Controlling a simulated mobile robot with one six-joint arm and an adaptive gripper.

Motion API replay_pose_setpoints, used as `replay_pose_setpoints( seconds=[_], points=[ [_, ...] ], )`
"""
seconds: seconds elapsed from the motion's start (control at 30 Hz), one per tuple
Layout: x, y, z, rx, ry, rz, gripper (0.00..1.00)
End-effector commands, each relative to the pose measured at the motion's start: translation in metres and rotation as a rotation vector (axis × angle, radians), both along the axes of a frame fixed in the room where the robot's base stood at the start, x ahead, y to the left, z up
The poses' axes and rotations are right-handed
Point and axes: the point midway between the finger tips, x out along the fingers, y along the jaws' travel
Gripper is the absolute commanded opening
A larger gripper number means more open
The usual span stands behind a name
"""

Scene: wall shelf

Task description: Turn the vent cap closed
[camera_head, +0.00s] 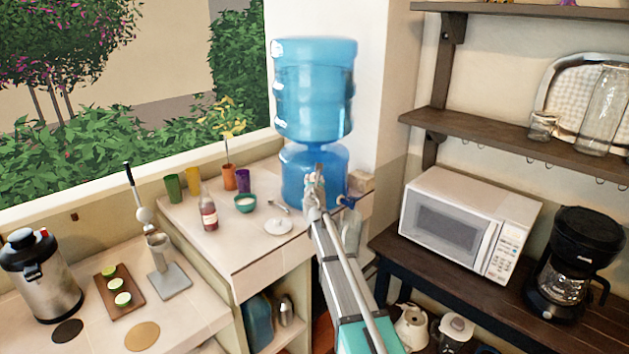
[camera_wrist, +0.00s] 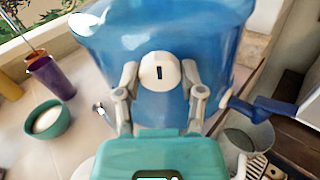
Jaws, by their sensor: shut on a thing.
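The vent cap (camera_wrist: 158,72) is a white round piece with a dark slot, on the front of the blue water dispenser base (camera_wrist: 105,45) in the wrist view. The slot stands nearly upright. My gripper (camera_wrist: 159,66) has one finger on each side of the cap and is shut on it. In the head view my gripper (camera_head: 316,180) reaches up to the blue dispenser base (camera_head: 292,170) and hides the cap. A large blue water bottle (camera_head: 314,88) stands upright on the base.
A blue tap (camera_wrist: 255,106) sticks out right of the cap, above a bucket-like container (camera_wrist: 246,136). Left are a teal bowl (camera_wrist: 47,121) and a purple cup (camera_wrist: 50,77). A microwave (camera_head: 466,222) and coffee maker (camera_head: 570,262) stand right of my arm.

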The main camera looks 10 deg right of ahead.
Motion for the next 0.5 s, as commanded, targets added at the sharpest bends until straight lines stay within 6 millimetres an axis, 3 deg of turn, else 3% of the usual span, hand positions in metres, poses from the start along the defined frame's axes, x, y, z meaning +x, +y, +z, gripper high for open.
replay_pose_setpoints(
  seconds=[0.5],
  points=[
    [0.0005, -0.0002, 0.0001, 0.122, -0.019, 0.0, 0.03]
  ],
)
